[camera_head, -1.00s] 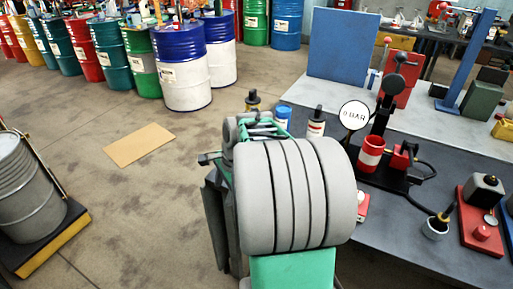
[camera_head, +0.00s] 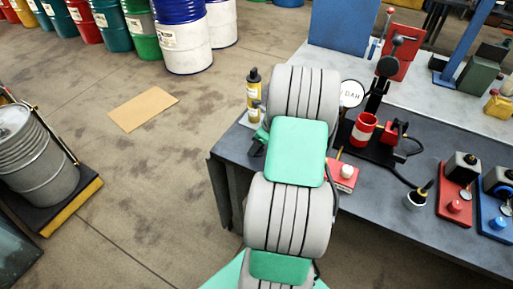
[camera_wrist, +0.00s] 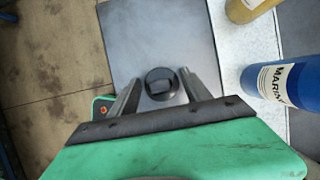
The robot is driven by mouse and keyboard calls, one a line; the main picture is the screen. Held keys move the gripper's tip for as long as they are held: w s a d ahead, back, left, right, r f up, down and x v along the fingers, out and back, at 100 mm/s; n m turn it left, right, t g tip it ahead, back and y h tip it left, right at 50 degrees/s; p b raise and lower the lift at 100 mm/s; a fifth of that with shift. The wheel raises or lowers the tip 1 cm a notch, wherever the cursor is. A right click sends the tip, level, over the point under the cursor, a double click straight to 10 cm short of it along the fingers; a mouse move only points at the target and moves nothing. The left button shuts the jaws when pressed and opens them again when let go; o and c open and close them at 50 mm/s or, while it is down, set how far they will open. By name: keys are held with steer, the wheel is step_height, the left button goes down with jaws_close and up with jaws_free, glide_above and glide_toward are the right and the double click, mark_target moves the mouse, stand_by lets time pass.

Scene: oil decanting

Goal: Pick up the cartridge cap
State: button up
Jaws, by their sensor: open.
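The cartridge cap, as I take it, is a round black piece (camera_wrist: 160,84) with a raised block in its middle, on the grey table top (camera_wrist: 195,40) in the wrist view. My gripper (camera_wrist: 159,78) is open, with one finger on each side of the cap in the picture. I cannot tell how far above the table the fingertips are, and no contact shows. Nothing is held. In the head view my arm hides the cap, and the gripper's fingers cannot be made out.
A blue bottle (camera_wrist: 285,82) and a yellow bottle (camera_wrist: 243,8) stand to the right in the wrist view. Open floor lies left.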

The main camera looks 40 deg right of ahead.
jaws_close()
stand_by(0.5)
